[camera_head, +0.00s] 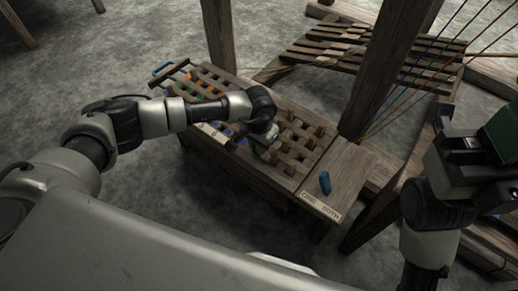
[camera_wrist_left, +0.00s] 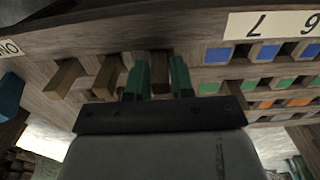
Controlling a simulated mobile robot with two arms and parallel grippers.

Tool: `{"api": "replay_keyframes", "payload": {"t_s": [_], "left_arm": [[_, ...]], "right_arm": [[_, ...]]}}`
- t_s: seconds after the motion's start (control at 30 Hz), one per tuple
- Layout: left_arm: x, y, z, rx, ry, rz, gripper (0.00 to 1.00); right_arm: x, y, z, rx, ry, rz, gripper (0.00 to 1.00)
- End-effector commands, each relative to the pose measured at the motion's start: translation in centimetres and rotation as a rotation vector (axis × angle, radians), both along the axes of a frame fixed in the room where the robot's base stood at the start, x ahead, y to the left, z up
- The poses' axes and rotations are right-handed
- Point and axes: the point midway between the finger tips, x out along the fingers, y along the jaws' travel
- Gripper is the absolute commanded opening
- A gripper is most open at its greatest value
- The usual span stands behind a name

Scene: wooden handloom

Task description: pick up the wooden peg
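Several wooden pegs (camera_head: 290,165) stand in rows on the right half of a slotted wooden board (camera_head: 334,160). My left gripper (camera_head: 262,148) reaches down among them, its fingertips mostly hidden by the wrist. In the left wrist view, the two teal fingers of my left gripper (camera_wrist_left: 160,82) stand on either side of one wooden peg (camera_wrist_left: 160,72). The gaps are too narrow to tell whether they press on it. More wooden pegs (camera_wrist_left: 66,78) stand to the left of the fingers. My right gripper (camera_head: 468,145) is raised at the right edge, away from the board; its opening is unclear.
A blue peg (camera_head: 325,182) stands alone at the board's right end, beside a label (camera_head: 321,206). Coloured pieces fill slots on the left half. A thick loom post (camera_head: 385,70) rises close behind the board, with stretched coloured threads (camera_head: 425,75) to its right.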

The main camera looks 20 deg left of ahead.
Motion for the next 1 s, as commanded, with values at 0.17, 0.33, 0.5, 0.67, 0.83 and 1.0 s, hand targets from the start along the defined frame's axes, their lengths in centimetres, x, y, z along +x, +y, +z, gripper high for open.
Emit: {"api": "replay_keyframes", "payload": {"t_s": [0.17,0.33,0.5,0.67,0.83,1.0], "left_arm": [[0.0,0.0,0.0,0.0,0.0,0.0,0.0],[0.0,0.0,0.0,0.0,0.0,0.0,0.0],[0.0,0.0,1.3,0.0,-0.002,0.0,0.0],[0.1,0.0,4.5,-0.001,-0.003,0.0,0.0],[0.0,0.0,7.8,-0.001,-0.002,-0.001,0.0],[0.0,0.0,9.7,0.001,-0.001,0.0,0.0]], "right_arm": [[0.0,0.0,0.0,0.0,-0.001,0.0,0.0],[0.0,0.0,0.0,0.0,-0.001,0.0,0.0],[-0.1,0.0,0.7,0.002,-0.007,0.002,0.0],[0.1,-0.1,-0.6,0.004,0.07,0.002,0.0],[-0.2,-0.3,-1.3,0.009,0.114,0.005,0.0],[-0.5,-0.3,-1.9,0.011,0.14,0.007,0.0]]}}
